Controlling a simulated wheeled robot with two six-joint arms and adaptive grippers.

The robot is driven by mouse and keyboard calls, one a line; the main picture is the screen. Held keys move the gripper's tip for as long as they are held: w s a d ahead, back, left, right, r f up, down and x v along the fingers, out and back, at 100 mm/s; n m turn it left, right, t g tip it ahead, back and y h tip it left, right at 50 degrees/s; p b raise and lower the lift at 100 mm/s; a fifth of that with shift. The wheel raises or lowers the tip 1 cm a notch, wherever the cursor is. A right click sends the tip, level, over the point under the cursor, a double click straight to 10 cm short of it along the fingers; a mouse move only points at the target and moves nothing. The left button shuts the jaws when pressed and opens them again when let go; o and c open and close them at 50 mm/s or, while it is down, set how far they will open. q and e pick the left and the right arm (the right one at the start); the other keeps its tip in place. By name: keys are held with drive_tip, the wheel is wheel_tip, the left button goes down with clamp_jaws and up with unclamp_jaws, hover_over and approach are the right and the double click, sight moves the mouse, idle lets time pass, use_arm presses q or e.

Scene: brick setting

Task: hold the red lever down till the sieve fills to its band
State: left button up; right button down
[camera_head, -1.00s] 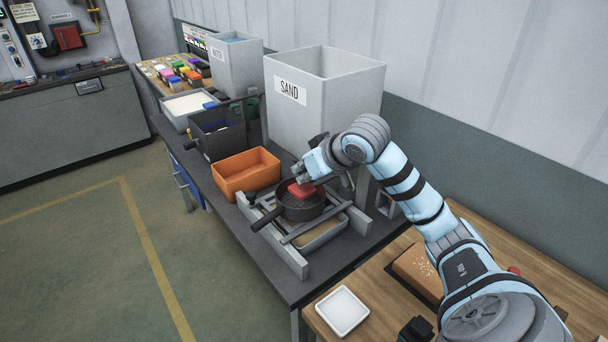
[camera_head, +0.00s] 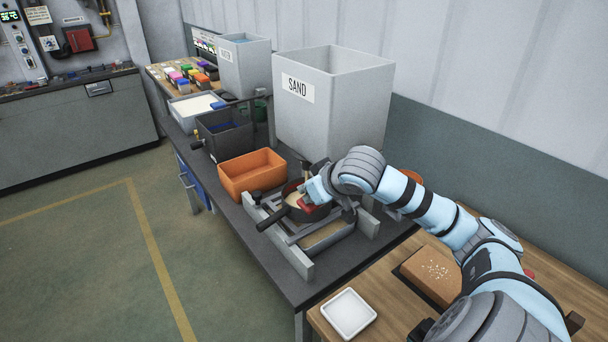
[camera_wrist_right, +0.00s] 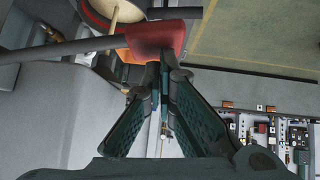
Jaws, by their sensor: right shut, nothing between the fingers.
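The red lever (camera_head: 309,208) is beside and partly over the dark round sieve (camera_head: 296,215), under the hopper marked SAND (camera_head: 335,110). Pale sand (camera_head: 291,200) shows in the sieve; its level against the band cannot be told. In the right wrist view the red lever block (camera_wrist_right: 157,40) is just beyond my fingertips, and part of the sieve with sand (camera_wrist_right: 116,12) shows at the top. My right gripper (camera_wrist_right: 165,75) is shut and empty, its tips at the lever and seemingly against it. The gripper hides part of the sieve in the head view. My left gripper is out of view.
An orange bin (camera_head: 251,172) stands left of the sieve frame (camera_head: 291,249). Dark and white bins (camera_head: 195,107) stand farther back. A white dish (camera_head: 349,313) and a brown block (camera_head: 432,274) are on the wooden table in front. The floor at left is clear.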

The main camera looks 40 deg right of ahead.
drive_tip(key=shift+f, duration=0.75)
drive_tip(key=shift+s+a, duration=0.1)
drive_tip(key=shift+s, duration=0.05)
drive_tip(key=shift+f, duration=0.15)
idle(7.0)
